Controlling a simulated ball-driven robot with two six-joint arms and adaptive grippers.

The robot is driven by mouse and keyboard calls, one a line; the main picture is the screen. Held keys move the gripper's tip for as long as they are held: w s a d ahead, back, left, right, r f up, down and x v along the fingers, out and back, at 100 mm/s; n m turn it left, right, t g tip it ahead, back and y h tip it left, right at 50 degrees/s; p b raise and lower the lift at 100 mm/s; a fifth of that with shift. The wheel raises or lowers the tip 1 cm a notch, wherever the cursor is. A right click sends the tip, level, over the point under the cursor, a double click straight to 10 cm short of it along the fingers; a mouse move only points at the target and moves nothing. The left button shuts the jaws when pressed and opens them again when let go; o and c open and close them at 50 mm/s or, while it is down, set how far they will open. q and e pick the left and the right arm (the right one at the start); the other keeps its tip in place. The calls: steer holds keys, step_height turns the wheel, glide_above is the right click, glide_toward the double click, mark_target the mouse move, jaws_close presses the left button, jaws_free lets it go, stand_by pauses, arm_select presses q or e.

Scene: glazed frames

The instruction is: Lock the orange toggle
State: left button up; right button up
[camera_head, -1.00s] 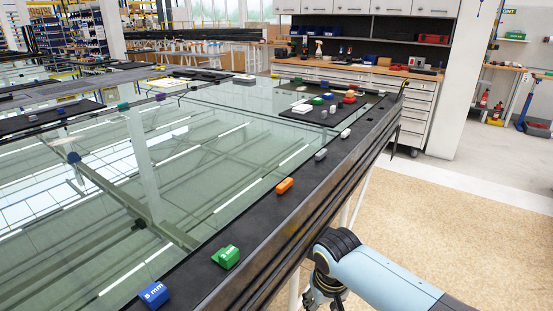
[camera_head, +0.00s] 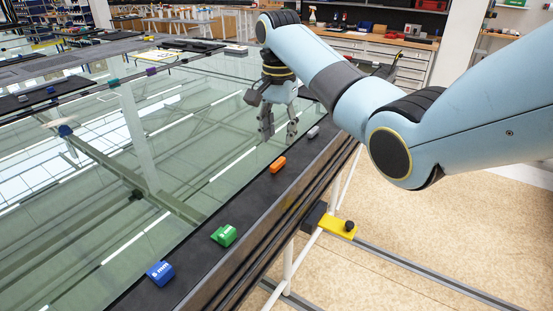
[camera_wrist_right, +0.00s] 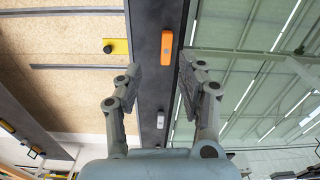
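The orange toggle (camera_head: 278,165) lies on the dark frame edge beside the glass in the head view. It also shows in the right wrist view (camera_wrist_right: 167,46), ahead of the fingertips and roughly between their lines. My right gripper (camera_head: 280,130) is above the frame edge, behind the toggle and apart from it. Its two fingers stand apart with nothing between them, as the wrist view (camera_wrist_right: 159,75) also shows. My left gripper is not in view.
A green block (camera_head: 224,235) and a blue block marked 5 mm (camera_head: 160,272) sit nearer on the same frame edge. A grey block (camera_head: 313,132) sits farther along it. A yellow clamp part with a black knob (camera_head: 338,228) sticks out from the frame's right side.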

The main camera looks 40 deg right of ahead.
mark_target(277, 163)
steer(key=shift+m, duration=0.5)
steer(key=f, duration=0.3)
steer(key=w+f, duration=0.1)
steer(key=f, duration=0.4)
steer(key=shift+w+d+f, duration=0.2)
steer(key=shift+w+f, duration=0.05)
steer(key=shift+f, duration=0.15)
steer(key=shift+c, duration=0.3)
jaws_close()
